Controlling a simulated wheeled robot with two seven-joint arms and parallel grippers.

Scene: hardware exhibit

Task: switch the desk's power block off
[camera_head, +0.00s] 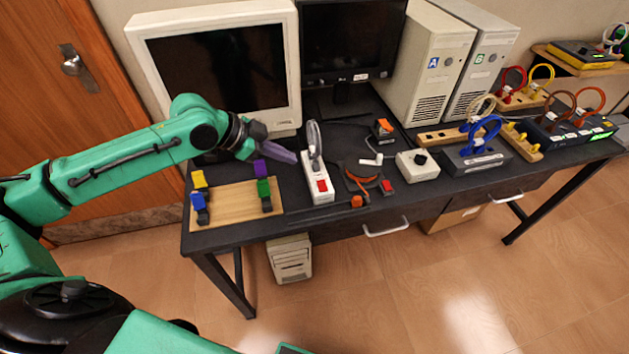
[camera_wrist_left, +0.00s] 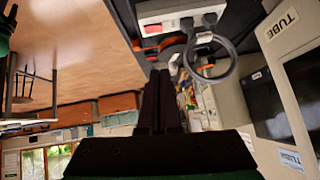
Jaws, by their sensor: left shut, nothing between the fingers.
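The power block (camera_head: 318,197) is a white strip on the dark desk. Its red rocker switch (camera_head: 322,186) is at the near end, and a grey looped cable with a plug (camera_head: 313,140) is at the far end. In the left wrist view the block (camera_wrist_left: 183,13) and its red switch (camera_wrist_left: 152,29) show at the top, beyond the fingertips. My left gripper (camera_head: 294,158) is shut and empty, just left of the block's far half; I cannot tell whether it touches. The switch's position is too small to read. My right gripper is not in view.
A wooden board (camera_head: 236,207) with coloured clips lies left of the block. A CRT monitor (camera_head: 284,113) stands behind. An orange cable coil (camera_head: 360,172), a white box with a black knob (camera_head: 417,167) and a blue-cabled box (camera_head: 475,159) are to the right.

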